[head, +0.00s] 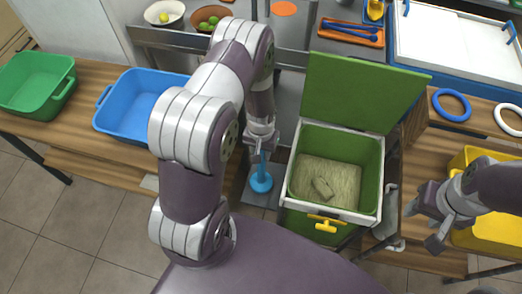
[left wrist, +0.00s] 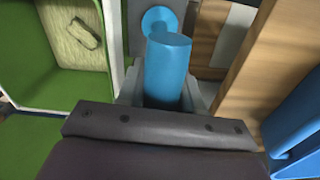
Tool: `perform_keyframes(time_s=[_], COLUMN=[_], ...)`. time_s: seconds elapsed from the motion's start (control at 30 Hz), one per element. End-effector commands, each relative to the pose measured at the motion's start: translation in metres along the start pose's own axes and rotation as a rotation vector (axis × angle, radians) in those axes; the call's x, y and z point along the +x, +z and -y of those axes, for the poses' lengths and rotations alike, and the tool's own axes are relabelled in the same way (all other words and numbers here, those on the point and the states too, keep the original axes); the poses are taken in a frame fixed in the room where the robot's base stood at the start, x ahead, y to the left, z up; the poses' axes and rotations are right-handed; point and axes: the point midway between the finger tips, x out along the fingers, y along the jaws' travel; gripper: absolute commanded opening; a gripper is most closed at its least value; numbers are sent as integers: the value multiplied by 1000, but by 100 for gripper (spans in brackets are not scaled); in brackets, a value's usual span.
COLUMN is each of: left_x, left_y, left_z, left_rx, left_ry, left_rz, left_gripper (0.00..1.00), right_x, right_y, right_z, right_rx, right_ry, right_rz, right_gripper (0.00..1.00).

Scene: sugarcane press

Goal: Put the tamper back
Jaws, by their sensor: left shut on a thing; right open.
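The blue tamper (head: 261,182) is upright, with its round foot over a grey plate (head: 247,196) at the left side of the green press box (head: 335,205). I cannot tell if the foot touches the plate. My left gripper (head: 262,146) is shut on the tamper's handle from above. In the left wrist view, the tamper's thick handle (left wrist: 168,65) is between the fingers and its disc foot (left wrist: 158,21) shows beyond. My right gripper (head: 422,226) is open and empty, right of the box, in front of the yellow bin.
The box's green lid (head: 362,92) stands open; pale pulp (head: 325,179) lies inside. A yellow handle (head: 326,224) is on its front. A blue bin (head: 140,106) and a green bin (head: 38,84) stand left, a yellow bin (head: 490,235) right. Bowls and a tray are behind.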

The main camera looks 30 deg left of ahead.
Motion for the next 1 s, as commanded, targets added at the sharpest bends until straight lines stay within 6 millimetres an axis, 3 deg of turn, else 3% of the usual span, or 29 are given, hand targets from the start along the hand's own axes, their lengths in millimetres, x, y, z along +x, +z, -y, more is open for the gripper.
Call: perform_keyframes(time_s=[0.2, 0.23, 0.3, 0.53, 0.67, 1.0], left_x=[4, 3, 3, 2, -8, -93], left_y=[0, 0, 0, 0, 0, -1], left_z=[0, 0, 0, 0, 0, 0], left_rx=[0, 0, 0, 0, 0, 0], left_ry=[0, 0, 0, 0, 0, 0], left_rz=[0, 1, 1, 1, -1, -3], left_gripper=[0, 45, 61, 61, 61, 61], right_x=[3, 2, 2, 2, -1, -2], right_y=[0, 0, 0, 0, 0, 0], right_z=[0, 0, 0, 0, 0, 0], right_rx=[0, 0, 0, 0, 0, 0], right_ry=[0, 0, 0, 0, 0, 0], right_rz=[0, 0, 0, 0, 0, 0], right_gripper=[48, 48, 48, 48, 48, 48])
